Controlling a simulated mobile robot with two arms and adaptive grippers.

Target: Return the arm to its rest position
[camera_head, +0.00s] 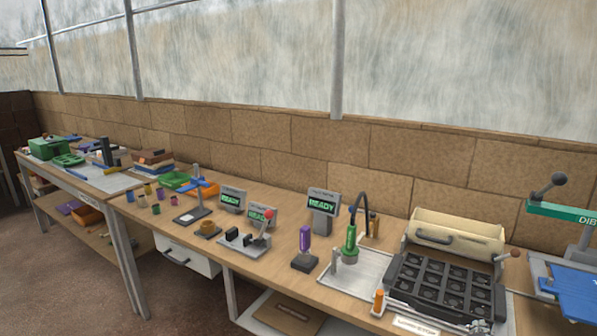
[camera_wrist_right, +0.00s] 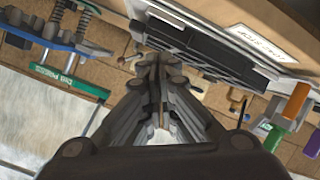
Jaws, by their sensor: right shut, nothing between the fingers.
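My right gripper (camera_wrist_right: 156,64) shows in the right wrist view, its dark grey fingers closed together at the tips with nothing between them. It points toward the bench, which appears rotated in that view. Neither arm shows in the head view, and my left gripper is not in view.
A long wooden bench (camera_head: 280,235) runs along a block wall. It carries a black tray press with a cream lid (camera_head: 455,238), a blue press (camera_head: 575,285), a purple-handled tool (camera_head: 305,240) and a green-handled spout (camera_head: 350,240). The wrist view shows an orange handle (camera_wrist_right: 297,98).

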